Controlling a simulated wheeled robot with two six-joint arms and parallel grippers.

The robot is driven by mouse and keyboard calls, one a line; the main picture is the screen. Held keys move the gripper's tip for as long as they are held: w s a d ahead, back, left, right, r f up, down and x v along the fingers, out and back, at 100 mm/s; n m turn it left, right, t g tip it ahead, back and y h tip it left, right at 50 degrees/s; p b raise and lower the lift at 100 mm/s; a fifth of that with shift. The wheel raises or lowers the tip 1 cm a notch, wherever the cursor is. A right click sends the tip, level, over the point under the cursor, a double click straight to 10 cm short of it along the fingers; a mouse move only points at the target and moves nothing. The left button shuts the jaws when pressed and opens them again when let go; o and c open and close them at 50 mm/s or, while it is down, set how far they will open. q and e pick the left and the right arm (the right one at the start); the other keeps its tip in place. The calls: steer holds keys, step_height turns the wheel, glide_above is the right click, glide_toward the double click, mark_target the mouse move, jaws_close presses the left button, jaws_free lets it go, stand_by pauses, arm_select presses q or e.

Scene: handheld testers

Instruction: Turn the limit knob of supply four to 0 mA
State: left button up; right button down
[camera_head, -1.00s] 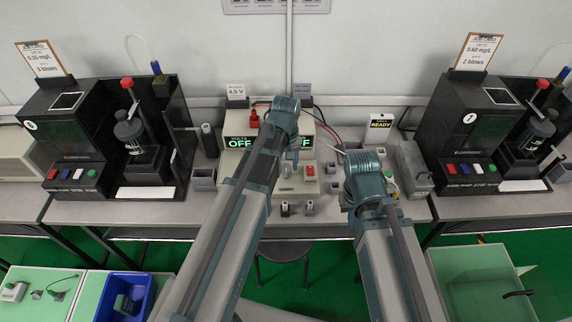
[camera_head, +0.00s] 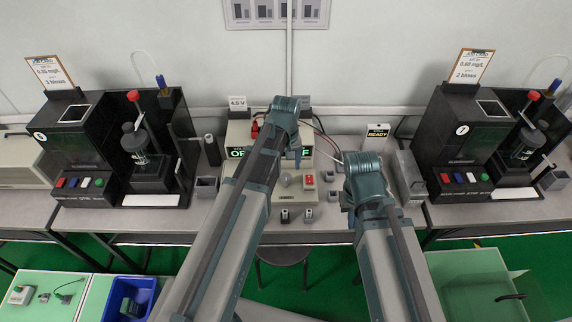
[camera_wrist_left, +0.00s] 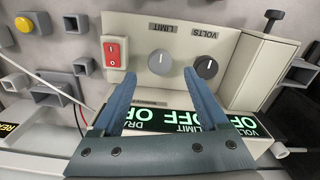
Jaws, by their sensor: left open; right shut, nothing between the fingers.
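The power supply (camera_head: 233,196) stands at the middle of the bench, and its number is not readable. In the left wrist view its pale grey limit knob (camera_wrist_left: 160,62), under the LIMIT label, has a white mark, and a dark volts knob (camera_wrist_left: 206,67) sits beside it. The display (camera_wrist_left: 195,122) shows OFF in green. My left gripper (camera_wrist_left: 159,75) is open, its fingertips on either side of the limit knob in the picture; contact cannot be told. In the head view the left gripper (camera_head: 296,158) is above the panel. My right gripper (camera_head: 348,199) is shut and empty, right of the supply.
A red rocker switch (camera_wrist_left: 115,52) sits beside the limit knob. Small grey holders (camera_head: 284,215) stand in front of the supply. A READY display (camera_head: 378,131) is behind my right arm. Black testers stand to the left (camera_head: 120,150) and right (camera_head: 490,140).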

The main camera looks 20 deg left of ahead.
mark_target(286, 176)
arm_select(q)
step_height(286, 176, up, 9)
steer(key=p, duration=0.7)
steer(key=shift+p, duration=0.4)
steer(key=s+d+m+y, duration=0.1)
steer(key=s+d+m, duration=0.8)
steer(key=s, duration=0.5)
steer(key=shift+s+d, duration=0.3)
steer(key=shift+d, duration=0.5)
